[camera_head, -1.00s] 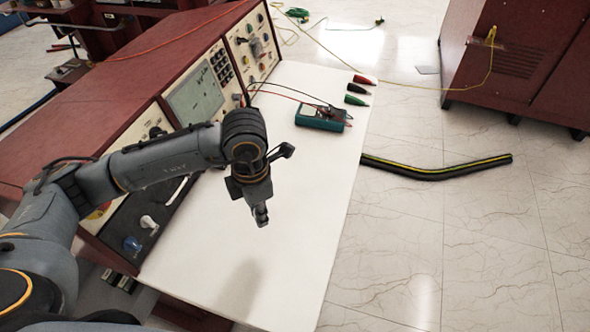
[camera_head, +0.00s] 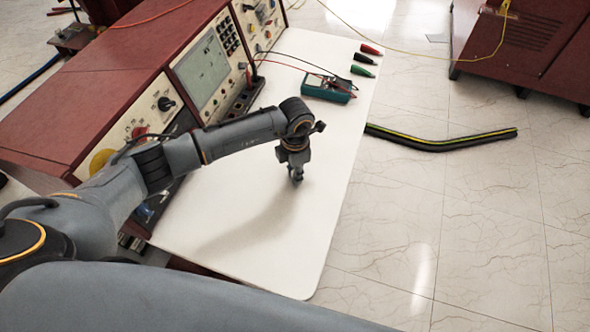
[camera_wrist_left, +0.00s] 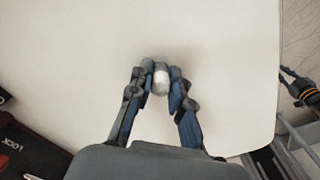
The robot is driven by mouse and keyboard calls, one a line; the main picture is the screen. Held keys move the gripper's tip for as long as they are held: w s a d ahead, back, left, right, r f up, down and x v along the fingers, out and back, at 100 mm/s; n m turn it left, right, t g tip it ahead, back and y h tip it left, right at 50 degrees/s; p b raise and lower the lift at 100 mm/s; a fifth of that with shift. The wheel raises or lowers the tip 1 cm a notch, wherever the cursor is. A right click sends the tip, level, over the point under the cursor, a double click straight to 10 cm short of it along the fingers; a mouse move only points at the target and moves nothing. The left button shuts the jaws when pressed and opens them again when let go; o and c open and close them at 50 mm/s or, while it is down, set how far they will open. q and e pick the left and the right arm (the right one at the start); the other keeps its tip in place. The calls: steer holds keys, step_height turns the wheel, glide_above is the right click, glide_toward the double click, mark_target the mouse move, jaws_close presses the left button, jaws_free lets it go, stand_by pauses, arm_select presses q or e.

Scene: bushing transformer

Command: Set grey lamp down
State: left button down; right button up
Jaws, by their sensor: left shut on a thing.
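My left gripper (camera_head: 296,176) points down over the white tabletop (camera_head: 240,215), near its right side. In the left wrist view it (camera_wrist_left: 161,72) is shut on a small, rounded, whitish-grey lamp (camera_wrist_left: 160,82). The lamp sits between the two fingertips, with the white surface behind it. In the head view the fingers hide nearly all of the lamp, and I cannot tell whether it touches the table. A dark gripper-like part with an orange ring (camera_wrist_left: 304,90), seemingly my right gripper, shows at the right edge of the wrist view. Its jaw state is unclear.
A teal multimeter (camera_head: 328,89) with leads lies at the table's far end, beside red, black and green pointed pieces (camera_head: 362,70). The red control console (camera_head: 205,70) borders the table's left side. The tabletop around my gripper is clear. A black hose (camera_head: 440,145) lies on the floor.

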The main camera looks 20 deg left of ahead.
arm_select(q)
steer(key=shift+f, duration=0.1)
steer(key=shift+f, duration=0.15)
steer(key=c, duration=1.7)
jaws_free()
steer(key=shift+b, duration=0.3)
steer(key=o, duration=0.5)
steer(key=shift+r+p, duration=0.3)
steer(key=shift+p, duration=0.05)
step_height(320, 180, up, 10)
steer(key=shift+r+b, duration=0.25)
steer(key=shift+b, duration=0.95)
steer(key=shift+r, duration=0.65)
